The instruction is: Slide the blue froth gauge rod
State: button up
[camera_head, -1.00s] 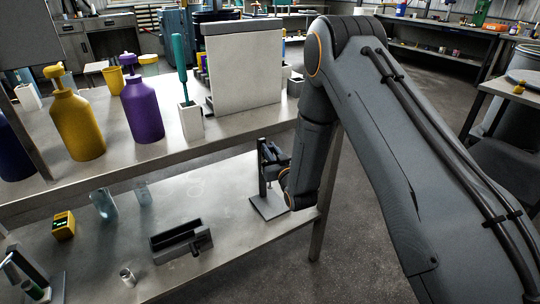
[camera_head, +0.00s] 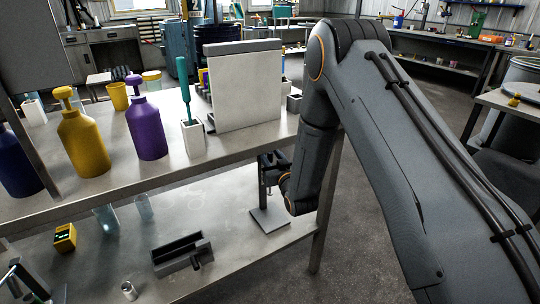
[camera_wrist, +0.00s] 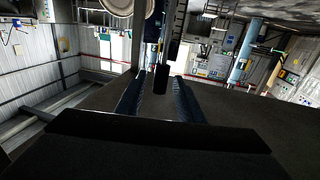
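I cannot clearly make out a blue gauge rod. In the head view, a small stand with a flat base plate (camera_head: 270,220) and a dark upright post (camera_head: 262,188) sits at the right end of the lower shelf. My gripper is at the upper part of this stand, partly hidden by my arm. In the wrist view, my gripper (camera_wrist: 158,92) has its two fingers apart. A dark cylindrical piece (camera_wrist: 160,80) shows between them, with gaps on both sides. Contact is not visible.
A grey open box (camera_head: 182,254) and a yellow device (camera_head: 65,238) are on the lower shelf (camera_head: 225,225). A yellow bottle (camera_head: 84,142), a purple bottle (camera_head: 146,128) and a white upright panel (camera_head: 245,88) stand on the bench above. Floor is free right of the shelf.

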jog(key=v, duration=0.7)
jog(key=shift+s, duration=0.35)
jog(key=shift+d, duration=0.15)
jog(key=s+d+r+m+g+h, duration=0.2)
jog(key=s+d+r+g+h, duration=0.3)
jog(key=s+d+r+g, duration=0.35)
jog(key=s+d+g, duration=0.1)
jog(key=s, duration=0.7)
jog(key=s+d+r+m+g+h+p, duration=0.1)
jog(key=s+d+r+g, duration=0.25)
jog(key=s, duration=0.75)
jog(key=s+d+r+g, duration=0.2)
jog(key=s+g, duration=0.2)
jog(key=s, duration=0.6)
jog(key=d+r+m+h+p, duration=0.1)
jog(key=d+r+p, duration=0.4)
jog(key=p, duration=0.7)
jog(key=shift+s+r+m, duration=0.2)
jog(key=shift+r+m, duration=0.1)
